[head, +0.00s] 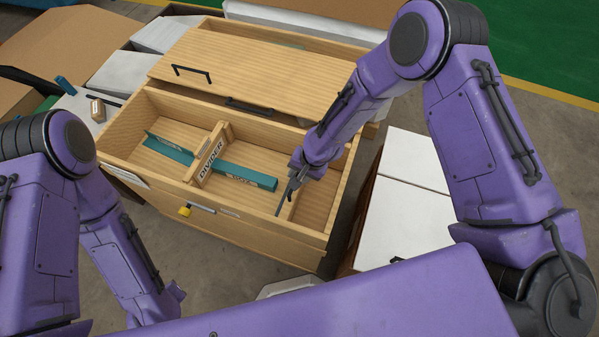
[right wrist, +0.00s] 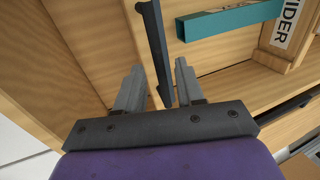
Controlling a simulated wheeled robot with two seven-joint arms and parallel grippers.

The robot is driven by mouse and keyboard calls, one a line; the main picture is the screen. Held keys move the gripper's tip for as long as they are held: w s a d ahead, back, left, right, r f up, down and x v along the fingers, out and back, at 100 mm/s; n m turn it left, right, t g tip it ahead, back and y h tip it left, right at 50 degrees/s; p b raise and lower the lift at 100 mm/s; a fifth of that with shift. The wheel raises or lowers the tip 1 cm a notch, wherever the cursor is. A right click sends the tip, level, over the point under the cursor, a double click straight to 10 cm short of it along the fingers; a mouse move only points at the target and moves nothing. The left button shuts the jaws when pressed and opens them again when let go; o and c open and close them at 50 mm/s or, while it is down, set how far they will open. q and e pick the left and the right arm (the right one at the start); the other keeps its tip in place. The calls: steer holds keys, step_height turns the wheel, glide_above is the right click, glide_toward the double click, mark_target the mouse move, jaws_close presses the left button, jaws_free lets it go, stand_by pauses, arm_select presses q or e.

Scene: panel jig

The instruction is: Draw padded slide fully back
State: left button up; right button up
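A wooden box (head: 128,172) stands open in the head view, with a wooden part marked DIVIDER (head: 212,152) across its inside. A teal strip (head: 248,179) with a small unreadable label runs right from the divider; it shows in the right wrist view (right wrist: 225,20). I cannot tell which part is the padded slide. My right gripper (right wrist: 158,80) is over the box's right part, its fingers apart. A dark bar (right wrist: 152,40) lies between them with gaps showing on both sides. My left gripper (head: 172,292) is low at left, outside the box; its fingers are not clear.
A wooden lid-like panel (head: 235,72) with black handles covers the back of the box. White-topped boxes (head: 405,215) stand close on the right.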

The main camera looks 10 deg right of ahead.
jaws_close()
stand_by(1.4)
